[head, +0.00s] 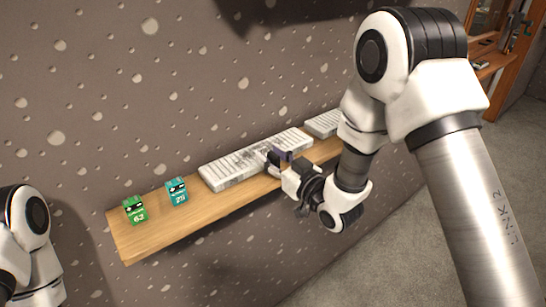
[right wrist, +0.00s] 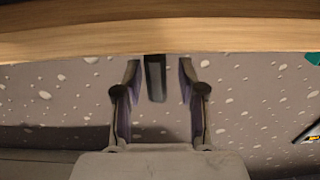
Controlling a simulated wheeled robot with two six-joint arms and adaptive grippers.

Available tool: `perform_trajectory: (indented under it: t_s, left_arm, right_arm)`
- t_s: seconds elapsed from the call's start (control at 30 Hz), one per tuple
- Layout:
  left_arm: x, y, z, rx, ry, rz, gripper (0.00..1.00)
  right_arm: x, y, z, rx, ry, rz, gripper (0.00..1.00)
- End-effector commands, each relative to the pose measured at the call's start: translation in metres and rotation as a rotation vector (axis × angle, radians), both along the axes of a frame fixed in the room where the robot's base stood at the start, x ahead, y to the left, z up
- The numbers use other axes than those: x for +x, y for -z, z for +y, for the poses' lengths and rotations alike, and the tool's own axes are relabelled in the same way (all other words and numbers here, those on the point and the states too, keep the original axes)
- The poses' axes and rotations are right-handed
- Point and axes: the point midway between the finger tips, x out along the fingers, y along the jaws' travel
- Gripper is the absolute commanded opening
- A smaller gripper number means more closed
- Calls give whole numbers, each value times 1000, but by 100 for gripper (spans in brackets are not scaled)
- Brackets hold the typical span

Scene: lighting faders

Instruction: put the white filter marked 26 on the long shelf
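The long wooden shelf (head: 160,238) runs along the speckled wall in the head view. I see no clear white block marked 26. A green block (head: 135,210) marked 62 and a teal block (head: 177,191), whose number is too small to read surely, stand at its left end. My right gripper (head: 280,156) is at the shelf's front, by a white slatted panel. In the right wrist view its fingers (right wrist: 160,80) are apart, with a dark narrow piece (right wrist: 155,78) between them and gaps on both sides. My left gripper is out of view.
A long white slatted panel (head: 235,168) lies along the shelf's middle, and another white panel (head: 322,124) lies farther right. The shelf's bare wood edge (right wrist: 90,43) crosses the wrist view. Bare shelf shows around the two blocks.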

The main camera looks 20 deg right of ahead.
Motion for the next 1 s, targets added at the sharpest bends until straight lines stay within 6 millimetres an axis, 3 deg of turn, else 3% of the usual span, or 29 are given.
perform_trajectory:
  t_s: [0.17, 0.5, 0.53, 0.6, 0.9, 1.0]
  left_arm:
    - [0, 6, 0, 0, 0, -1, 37]
    - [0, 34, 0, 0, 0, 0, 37]
    - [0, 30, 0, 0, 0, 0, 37]
    - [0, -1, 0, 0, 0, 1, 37]
    - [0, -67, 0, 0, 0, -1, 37]
    - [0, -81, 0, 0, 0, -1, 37]
  right_arm:
    - [-10, 2, -5, 2, 2, 2, 40]
    - [-83, 3, -32, 8, 5, 1, 40]
    - [-88, 0, -33, 7, 2, 2, 40]
    - [-87, -11, -33, 0, -4, 5, 40]
    - [-101, -11, -38, -1, -6, 5, 40]
    - [-107, -8, -40, 1, -3, 4, 40]
